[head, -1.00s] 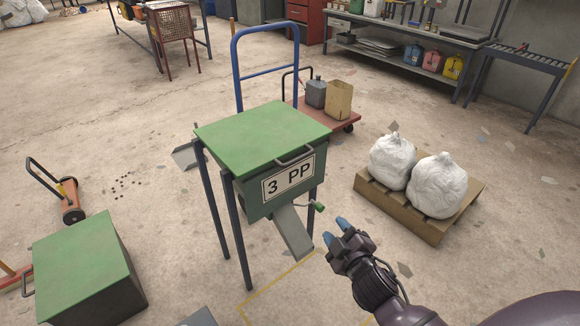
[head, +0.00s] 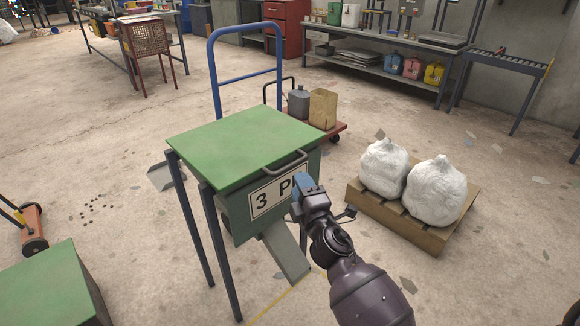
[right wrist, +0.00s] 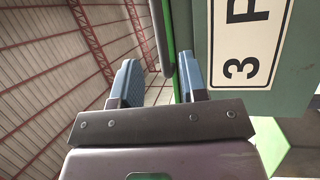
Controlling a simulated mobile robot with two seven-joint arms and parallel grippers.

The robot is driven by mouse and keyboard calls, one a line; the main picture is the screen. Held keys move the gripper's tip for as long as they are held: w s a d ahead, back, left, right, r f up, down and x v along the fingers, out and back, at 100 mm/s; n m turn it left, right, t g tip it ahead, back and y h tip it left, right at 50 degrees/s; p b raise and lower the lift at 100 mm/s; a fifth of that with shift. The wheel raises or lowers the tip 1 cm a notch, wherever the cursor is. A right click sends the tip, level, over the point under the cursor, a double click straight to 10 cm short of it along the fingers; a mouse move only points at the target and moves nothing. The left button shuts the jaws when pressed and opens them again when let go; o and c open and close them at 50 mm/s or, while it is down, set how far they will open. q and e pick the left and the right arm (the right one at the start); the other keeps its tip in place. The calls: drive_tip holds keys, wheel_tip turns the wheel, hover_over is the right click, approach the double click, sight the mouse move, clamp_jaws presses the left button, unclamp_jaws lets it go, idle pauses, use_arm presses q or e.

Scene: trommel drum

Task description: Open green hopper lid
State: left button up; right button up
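The green hopper lid (head: 240,148) lies flat and closed on the hopper (head: 245,215), which stands on dark legs and carries a "3 PP" label (head: 268,198). A dark bar handle (head: 285,163) sits at the lid's front edge. My right gripper (head: 302,184) is in front of the label's right end, just below and right of the handle. In the right wrist view its blue fingers (right wrist: 160,82) are apart with nothing between them. The dark handle (right wrist: 162,40) shows beyond the gap, and the label (right wrist: 246,45) is to the right. My left gripper is not in view.
A wooden pallet (head: 425,238) with two white sacks stands right of the hopper. A blue-handled cart (head: 330,131) with containers is behind it. A metal chute (head: 286,252) slopes down from the hopper front. Another green-topped box (head: 50,290) stands at lower left.

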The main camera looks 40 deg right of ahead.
sight(290, 166)
drive_tip(key=x, duration=0.7)
drive_tip(key=shift+w+f, duration=0.1)
drive_tip(key=shift+w, duration=0.15)
drive_tip(key=shift+c, duration=0.5)
clamp_jaws()
